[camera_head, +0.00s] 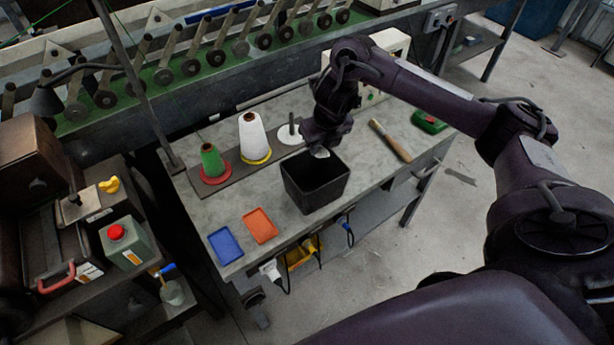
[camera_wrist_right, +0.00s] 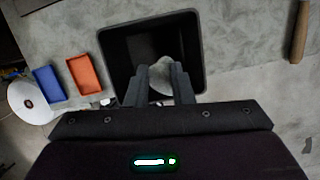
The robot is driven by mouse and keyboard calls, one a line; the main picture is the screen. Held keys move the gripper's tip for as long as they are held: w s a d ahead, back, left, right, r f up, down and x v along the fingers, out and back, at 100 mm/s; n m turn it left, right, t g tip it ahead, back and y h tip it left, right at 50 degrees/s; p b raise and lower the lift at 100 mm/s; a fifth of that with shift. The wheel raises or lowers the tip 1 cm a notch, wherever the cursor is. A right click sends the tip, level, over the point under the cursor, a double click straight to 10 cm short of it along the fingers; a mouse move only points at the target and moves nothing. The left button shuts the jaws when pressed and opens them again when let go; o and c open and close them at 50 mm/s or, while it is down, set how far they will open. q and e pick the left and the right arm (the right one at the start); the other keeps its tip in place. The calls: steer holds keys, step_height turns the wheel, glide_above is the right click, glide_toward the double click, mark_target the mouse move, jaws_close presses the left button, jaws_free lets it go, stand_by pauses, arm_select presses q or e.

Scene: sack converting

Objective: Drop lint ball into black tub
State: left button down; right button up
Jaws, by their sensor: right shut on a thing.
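The black tub (camera_head: 315,187) stands open on the grey workbench. The lint ball (camera_head: 320,153) is a small pale lump at the tip of my right gripper (camera_head: 322,147), over the tub's far edge in the head view. In the right wrist view the lint ball (camera_wrist_right: 161,78) sits between the two fingers of the right gripper (camera_wrist_right: 161,84), which are shut on it. There it shows against the dark inside of the black tub (camera_wrist_right: 115,45). My left gripper is not in view.
A blue tray (camera_head: 226,246) and an orange tray (camera_head: 260,225) lie left of the tub. A green cone (camera_head: 211,160) and a white cone (camera_head: 253,137) stand behind. A wooden-handled tool (camera_head: 390,141) lies to the right, near a green box (camera_head: 429,122).

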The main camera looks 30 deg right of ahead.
mark_target(324, 156)
steer(key=shift+s+f+b, duration=0.35)
steer(key=shift+f, duration=0.15)
jaws_close()
step_height(324, 156, down, 4)
steer(key=b, duration=0.3)
steer(key=shift+s+r, duration=0.15)
steer(key=o, duration=1)
jaws_free()
steer(key=p+v, duration=0.3)
steer(key=v, duration=0.4)
steer(key=shift+s+r, duration=0.15)
steer(key=shift+r, duration=0.1)
